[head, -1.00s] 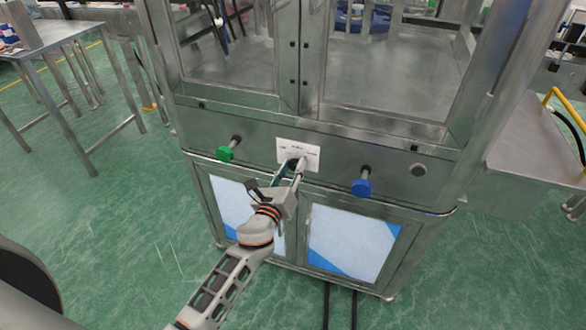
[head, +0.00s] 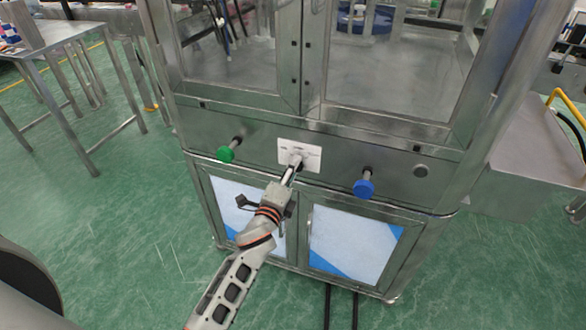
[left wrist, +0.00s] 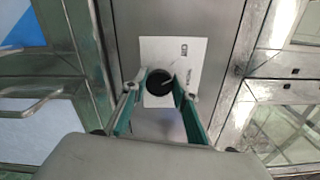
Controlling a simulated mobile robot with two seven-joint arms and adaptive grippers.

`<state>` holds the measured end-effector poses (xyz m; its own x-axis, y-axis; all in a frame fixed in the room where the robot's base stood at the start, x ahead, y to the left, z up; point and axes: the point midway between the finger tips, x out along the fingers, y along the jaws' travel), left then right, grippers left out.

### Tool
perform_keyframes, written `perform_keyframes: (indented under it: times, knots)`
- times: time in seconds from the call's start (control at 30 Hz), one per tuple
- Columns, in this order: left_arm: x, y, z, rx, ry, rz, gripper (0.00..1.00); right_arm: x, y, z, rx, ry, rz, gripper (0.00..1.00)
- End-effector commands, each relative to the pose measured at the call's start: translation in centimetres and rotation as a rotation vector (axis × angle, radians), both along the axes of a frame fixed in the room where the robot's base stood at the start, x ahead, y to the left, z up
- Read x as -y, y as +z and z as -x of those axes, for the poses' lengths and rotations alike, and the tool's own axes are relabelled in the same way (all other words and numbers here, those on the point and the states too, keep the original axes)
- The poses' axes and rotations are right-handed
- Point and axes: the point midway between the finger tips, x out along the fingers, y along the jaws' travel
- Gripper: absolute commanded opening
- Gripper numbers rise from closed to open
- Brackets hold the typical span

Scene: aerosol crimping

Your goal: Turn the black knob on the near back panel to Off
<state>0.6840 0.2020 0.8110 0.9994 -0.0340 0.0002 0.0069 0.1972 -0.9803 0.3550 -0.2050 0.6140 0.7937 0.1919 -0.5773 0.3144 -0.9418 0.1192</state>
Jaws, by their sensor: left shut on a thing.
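The black knob (left wrist: 160,82) sits on a white label plate in the left wrist view, between the fingertips of my left gripper (left wrist: 158,92). Both fingers touch its sides, and the gripper is shut on it. In the head view my left gripper (head: 292,168) reaches the white label plate (head: 312,157) on the cabinet's panel and hides most of the knob. A light pointer line shows on the knob's face; the label's words are too small to read surely. My right gripper is not in view.
A green knob (head: 225,155) is left of the plate and a blue knob (head: 363,188) is right of it on the same panel (head: 260,150). Cabinet doors with handles are below. A metal table (head: 60,35) stands at the left; green floor around is clear.

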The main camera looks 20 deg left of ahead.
Motion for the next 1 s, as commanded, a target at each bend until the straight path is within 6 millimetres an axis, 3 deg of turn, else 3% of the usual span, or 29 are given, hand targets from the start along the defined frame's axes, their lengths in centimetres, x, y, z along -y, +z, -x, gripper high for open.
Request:
perform_keyframes:
  times: [0.5, 1.0]
  knots:
    - [0.01, -0.12, 0.01, -0.013, 0.000, 0.346, 0.07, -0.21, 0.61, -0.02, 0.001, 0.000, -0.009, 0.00]
    - [0.01, -0.23, 0.02, -0.015, 0.000, 0.417, 0.07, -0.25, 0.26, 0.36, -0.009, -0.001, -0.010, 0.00]
